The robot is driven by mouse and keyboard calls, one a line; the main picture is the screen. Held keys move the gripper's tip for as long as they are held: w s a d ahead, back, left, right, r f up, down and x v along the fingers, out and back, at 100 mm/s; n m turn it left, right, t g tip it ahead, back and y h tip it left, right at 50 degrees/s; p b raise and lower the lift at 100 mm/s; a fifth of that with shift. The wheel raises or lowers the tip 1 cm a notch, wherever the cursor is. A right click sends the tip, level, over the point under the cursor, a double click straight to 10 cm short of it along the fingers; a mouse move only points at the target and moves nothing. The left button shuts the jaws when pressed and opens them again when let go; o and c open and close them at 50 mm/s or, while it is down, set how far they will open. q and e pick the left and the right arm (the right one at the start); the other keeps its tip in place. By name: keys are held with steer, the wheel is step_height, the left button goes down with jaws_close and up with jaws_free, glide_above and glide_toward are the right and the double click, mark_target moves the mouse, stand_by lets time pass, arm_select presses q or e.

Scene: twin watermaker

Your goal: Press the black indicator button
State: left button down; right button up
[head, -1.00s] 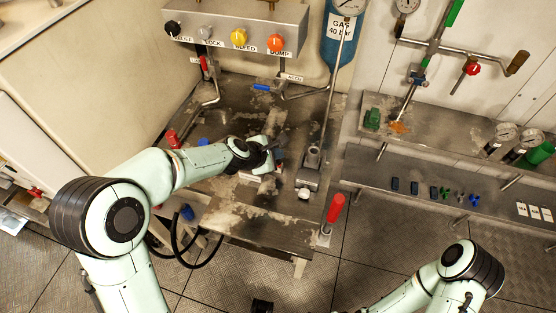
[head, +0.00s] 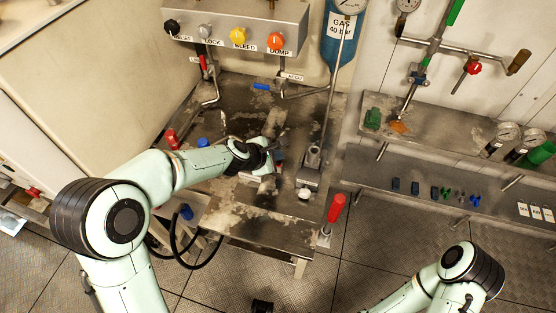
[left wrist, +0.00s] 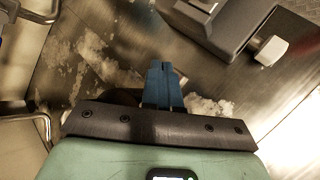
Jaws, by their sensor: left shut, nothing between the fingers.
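A black knob (head: 172,28) is at the left end of the steel panel (head: 290,14), above the label that seems to read RELIEF. It is the only black control I make out there; I cannot tell whether it is the indicator button. My left gripper (head: 277,155) is over the steel bench, well below and right of that knob and apart from it. In the left wrist view its blue fingertips (left wrist: 162,84) are together with nothing between them, above the stained metal. My right arm shows at the lower right, but its gripper is not in view.
Grey, yellow (head: 238,37) and orange (head: 276,41) knobs share the panel. A pump block with a long upright rod (head: 328,100) stands right of my left gripper. A red handle (head: 336,207) rises at the bench's right edge. A blue gas bottle (head: 341,45) hangs behind.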

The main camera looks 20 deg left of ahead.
arm_select(q)
steer(key=shift+f+b, duration=0.4)
steer(key=shift+f, duration=0.05)
arm_select(e)
steer(key=shift+s+f, duration=0.1)
steer(key=shift+f, duration=0.35)
steer(key=shift+r, duration=0.1)
arm_select(q)
steer(key=shift+r+p, duration=0.85)
arm_select(e)
steer(key=shift+w+r, duration=0.25)
steer(key=shift+r, duration=0.55)
arm_select(q)
steer(key=shift+r+p, duration=0.45)
steer(key=shift+r, duration=0.05)
step_height(320, 180, up, 4)
steer(key=p, duration=0.3)
steer(key=shift+r+p, duration=0.1)
steer(key=shift+p, duration=0.3)
arm_select(e)
steer(key=r, duration=0.1)
steer(key=w+r, duration=0.1)
steer(key=r, duration=0.1)
steer(key=w+r, duration=0.1)
steer(key=r, duration=0.1)
steer(key=shift+f, duration=0.1)
